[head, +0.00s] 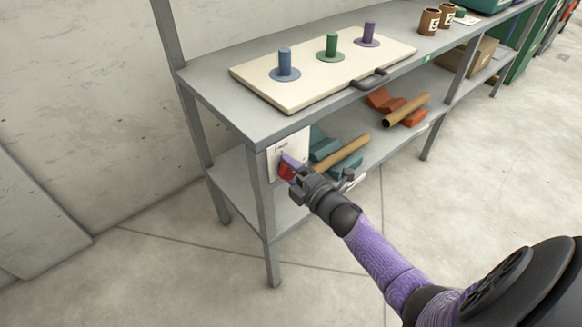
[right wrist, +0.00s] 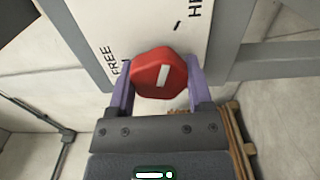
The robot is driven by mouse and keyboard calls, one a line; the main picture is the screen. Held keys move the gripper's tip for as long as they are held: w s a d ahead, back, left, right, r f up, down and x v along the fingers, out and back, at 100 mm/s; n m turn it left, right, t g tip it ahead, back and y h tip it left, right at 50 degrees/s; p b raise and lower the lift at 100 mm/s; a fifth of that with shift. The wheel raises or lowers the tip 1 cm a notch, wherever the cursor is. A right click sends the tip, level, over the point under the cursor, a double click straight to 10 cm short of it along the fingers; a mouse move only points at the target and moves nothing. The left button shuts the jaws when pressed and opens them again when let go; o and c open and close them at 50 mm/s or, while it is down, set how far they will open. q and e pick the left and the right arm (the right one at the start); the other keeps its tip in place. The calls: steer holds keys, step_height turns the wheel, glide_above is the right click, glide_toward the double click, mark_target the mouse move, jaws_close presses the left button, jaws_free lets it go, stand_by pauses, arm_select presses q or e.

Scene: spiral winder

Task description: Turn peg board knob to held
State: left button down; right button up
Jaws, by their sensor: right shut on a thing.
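The red knob (right wrist: 158,74) sits on a white plate (right wrist: 150,28) at the near end of the bench; the plate also shows in the head view (head: 288,150). My right gripper (right wrist: 155,85) is shut on the knob, with a purple finger on each side. The knob's white line points up and slightly right, roughly toward a short black dash on the plate. "FREE" is printed left of the knob; letters starting "HE" are at the upper right, cut off by the frame. The peg board (head: 305,87) lies on the bench top with blue, green and purple pegs. My left gripper is not in view.
The grey bench (head: 215,85) has a leg beside the plate. Its lower shelf holds teal cradles (head: 322,145), an orange-red cradle (head: 382,100) and brown tubes (head: 342,154). Brown cups (head: 429,21) stand farther along the top. The floor in front is clear.

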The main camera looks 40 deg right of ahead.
steer(key=shift+m, duration=1.1)
steer(key=shift+p, duration=0.3)
steer(key=shift+m, duration=0.4)
